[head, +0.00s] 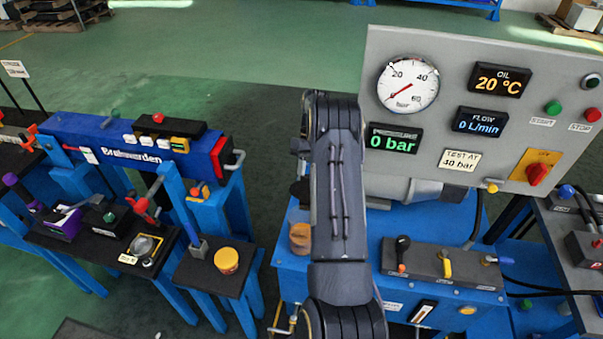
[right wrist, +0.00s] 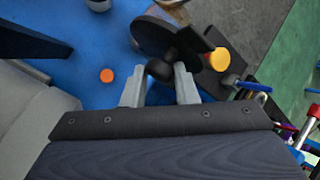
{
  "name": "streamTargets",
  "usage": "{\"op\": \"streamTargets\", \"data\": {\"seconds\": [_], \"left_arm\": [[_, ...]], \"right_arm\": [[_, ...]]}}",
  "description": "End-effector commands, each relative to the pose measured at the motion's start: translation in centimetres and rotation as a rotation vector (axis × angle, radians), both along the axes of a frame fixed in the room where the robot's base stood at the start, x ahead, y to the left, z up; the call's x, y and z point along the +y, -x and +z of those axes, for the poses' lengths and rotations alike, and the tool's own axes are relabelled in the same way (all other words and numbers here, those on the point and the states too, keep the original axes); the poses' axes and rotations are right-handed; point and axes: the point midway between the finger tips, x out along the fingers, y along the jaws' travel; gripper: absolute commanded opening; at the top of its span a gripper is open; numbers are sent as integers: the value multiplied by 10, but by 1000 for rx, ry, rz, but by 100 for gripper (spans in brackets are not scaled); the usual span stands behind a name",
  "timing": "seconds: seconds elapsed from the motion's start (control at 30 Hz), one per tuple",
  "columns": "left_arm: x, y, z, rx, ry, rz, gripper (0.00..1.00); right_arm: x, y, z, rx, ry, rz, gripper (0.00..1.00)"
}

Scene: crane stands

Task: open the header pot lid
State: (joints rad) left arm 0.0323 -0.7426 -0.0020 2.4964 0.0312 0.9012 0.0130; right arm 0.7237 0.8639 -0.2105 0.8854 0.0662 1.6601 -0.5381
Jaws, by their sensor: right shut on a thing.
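In the right wrist view a round black lid (right wrist: 150,36) with a dark knob (right wrist: 160,70) shows beyond my fingers. My right gripper (right wrist: 159,88) is shut on the knob, one grey fingertip at each side of it. In the head view my right arm stands upright in the middle and hides most of this spot. My left gripper is not in view.
A blue bench (head: 290,270) carries a grey gauge panel (head: 460,200) and a grey valve block (head: 440,262) right of my arm. A brown cylinder (head: 300,238) stands close left of the arm. A side table (head: 205,275) holds a yellow jar (head: 227,261).

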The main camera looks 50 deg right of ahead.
Motion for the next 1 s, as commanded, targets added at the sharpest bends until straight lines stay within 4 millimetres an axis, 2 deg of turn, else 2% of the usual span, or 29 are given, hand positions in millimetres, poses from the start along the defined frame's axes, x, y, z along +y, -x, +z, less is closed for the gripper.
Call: {"op": "streamTargets", "data": {"seconds": [0.03, 0.33, 0.83, 0.87, 1.0], "left_arm": [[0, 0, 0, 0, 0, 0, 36], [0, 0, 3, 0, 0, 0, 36], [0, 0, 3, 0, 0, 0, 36], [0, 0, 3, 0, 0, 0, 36], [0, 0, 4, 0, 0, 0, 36]], "right_arm": [[-6, 6, -9, 30, -18, -5, 0], [-10, 4, -11, 72, -96, -6, 0], [-10, 4, -12, 84, -114, -6, 0], [-10, 4, -12, 84, -114, -6, 27], [-10, 4, -12, 83, -116, -5, 46]]}}
